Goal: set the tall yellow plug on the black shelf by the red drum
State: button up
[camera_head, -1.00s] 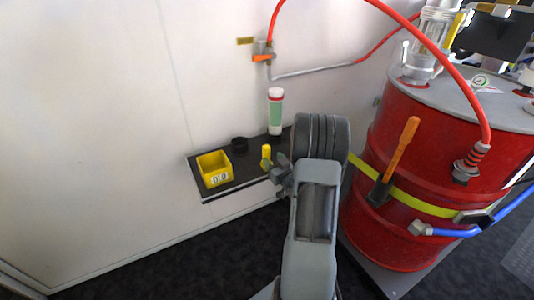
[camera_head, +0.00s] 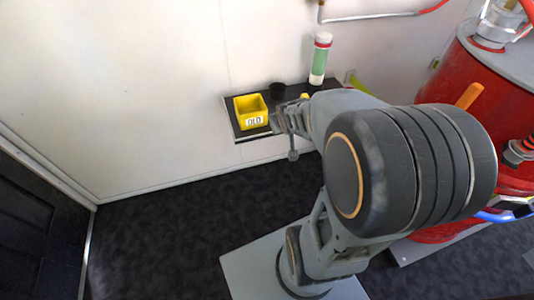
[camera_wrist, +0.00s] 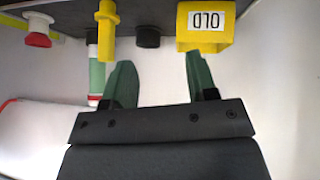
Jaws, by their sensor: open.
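The tall yellow plug (camera_wrist: 107,30) stands on the black shelf (camera_wrist: 266,22), clear of my fingers in the wrist view. In the head view only a small yellow bit of the plug (camera_head: 304,96) shows past my arm. The black shelf (camera_head: 238,128) is fixed along the white wall, left of the red drum (camera_head: 440,90). My gripper (camera_wrist: 160,75) is open and empty, its two green fingers apart, below the plug and the yellow bin in the picture. In the head view my gripper (camera_head: 283,124) is by the shelf's front edge, partly unclear.
On the shelf are a yellow bin marked OLD (camera_head: 251,110), a black round cap (camera_head: 278,90) and a green-and-white tube (camera_head: 319,60). A red-and-white part (camera_wrist: 38,28) shows at the wrist view's upper left. Dark floor (camera_head: 180,220) left of my arm is clear.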

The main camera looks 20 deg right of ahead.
jog(key=shift+o, duration=0.4)
jog(key=s+a+r+g+y, duration=0.2)
jog(key=s+a+g, duration=0.3)
jog(key=s+a, duration=0.6)
jog(key=shift+s+r+n+y, duration=0.3)
jog(key=shift+r+n, duration=0.1)
jog(key=shift+r, duration=0.2)
jog(key=w+d+f+m+t+h+p, duration=0.15)
jog(key=d+f, duration=0.35)
jog(key=d, duration=0.8)
jog(key=d+f+m+h+p, duration=0.1)
jog(key=d+f+m+h, duration=0.3)
jog(key=d, duration=1)
jog(key=w+a+r+n+t+y, duration=0.3)
jog(key=w+r+n+t+y, duration=0.15)
jog(key=w+t, duration=0.5)
jog(key=shift+h, duration=0.4)
jog(key=shift+d+r+b+x, duration=0.15)
jog(key=shift+b+x, duration=0.4)
jog(key=shift+x, duration=1.55)
jog(key=shift+r+b+x, duration=0.2)
jog(key=shift+b+x, duration=0.4)
jog(key=shift+x, duration=1.5)
jog(key=shift+d+r+b+x, duration=0.15)
jog(key=shift+b+x, duration=0.4)
jog(key=shift+x, duration=1.55)
jog(key=shift+w+a, duration=0.1)
jog(key=shift+w, duration=0.05)
